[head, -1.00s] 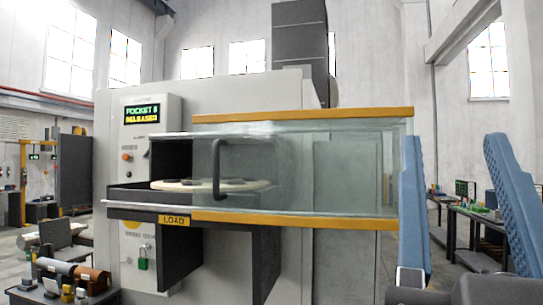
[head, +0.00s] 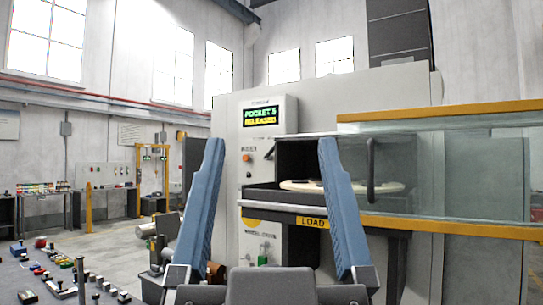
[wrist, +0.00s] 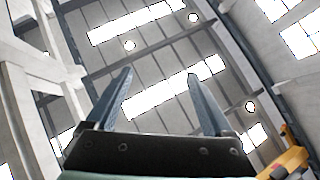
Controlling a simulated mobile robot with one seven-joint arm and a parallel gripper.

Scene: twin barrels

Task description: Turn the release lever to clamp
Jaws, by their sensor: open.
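The machine (head: 350,105) stands ahead, with a display (head: 261,116) that reads as pocket 5, released. Below the display are a small orange control (head: 246,157) and a small dark slanted part (head: 269,152) beside the opening. Which of these is the release lever I cannot tell for sure. My gripper (head: 270,146) is open and empty, its two blue fingers pointing up in front of the machine's left part, apart from it in the picture. In the wrist view my gripper (wrist: 159,73) points at the ceiling, with nothing between the fingers.
A clear guard with yellow rails (head: 440,222) and a dark handle (head: 371,170) sits right of the opening, where a pale round table (head: 345,186) shows. A green padlock (head: 263,254) hangs below. A bench with small parts (head: 70,285) stands at the lower left.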

